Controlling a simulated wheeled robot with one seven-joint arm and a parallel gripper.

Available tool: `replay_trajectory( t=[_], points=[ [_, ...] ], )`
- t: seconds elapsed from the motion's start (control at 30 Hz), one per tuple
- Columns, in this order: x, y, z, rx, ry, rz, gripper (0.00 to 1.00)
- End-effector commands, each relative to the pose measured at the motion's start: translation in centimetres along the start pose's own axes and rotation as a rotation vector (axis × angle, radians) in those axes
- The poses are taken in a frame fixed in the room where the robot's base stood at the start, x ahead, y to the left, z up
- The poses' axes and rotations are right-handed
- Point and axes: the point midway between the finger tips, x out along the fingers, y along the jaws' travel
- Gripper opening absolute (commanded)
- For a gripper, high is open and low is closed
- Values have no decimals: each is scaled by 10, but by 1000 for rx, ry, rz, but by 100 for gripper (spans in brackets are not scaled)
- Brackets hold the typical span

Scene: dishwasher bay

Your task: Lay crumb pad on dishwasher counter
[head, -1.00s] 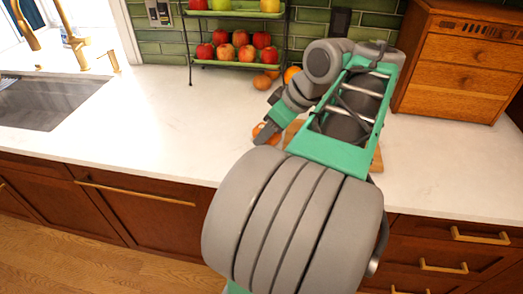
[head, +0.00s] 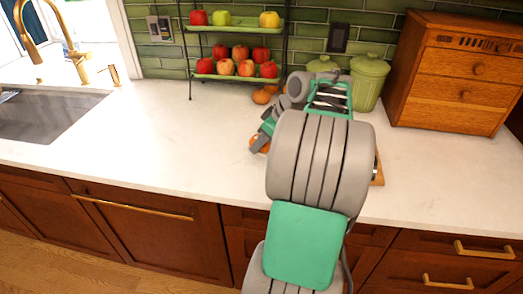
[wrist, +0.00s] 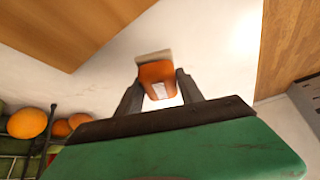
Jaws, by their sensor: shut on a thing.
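The crumb pad appears to be the small orange block with a pale beige layer (wrist: 157,72) in the wrist view. It sits between the two fingers of my gripper (wrist: 160,87), which is shut on it. In the head view a bit of the orange pad (head: 259,144) shows below my gripper (head: 267,131), partly hidden by the arm. The pad is over the white counter (head: 160,135), left of a wooden board. I cannot tell whether it touches the counter.
The wooden board (head: 378,172) is mostly hidden behind my arm. A two-tier fruit stand (head: 238,76), loose oranges (head: 262,97), green jars (head: 369,80) and a wooden drawer box (head: 460,75) stand behind. The sink (head: 45,115) is at left. The counter between sink and arm is clear.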

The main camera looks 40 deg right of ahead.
Motion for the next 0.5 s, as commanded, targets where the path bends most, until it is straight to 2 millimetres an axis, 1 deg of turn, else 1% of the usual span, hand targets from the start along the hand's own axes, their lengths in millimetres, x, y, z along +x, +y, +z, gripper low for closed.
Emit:
replay_trajectory(
  t=[0.07, 0.2, 0.23, 0.5],
  points=[
    [10, 4, 0, 0, -1, -4, 6],
    [32, 4, 12, 3, -1, -3, 6],
    [34, 4, 14, 1, -1, -2, 6],
    [38, 5, 16, 0, 0, 0, 6]
  ],
)
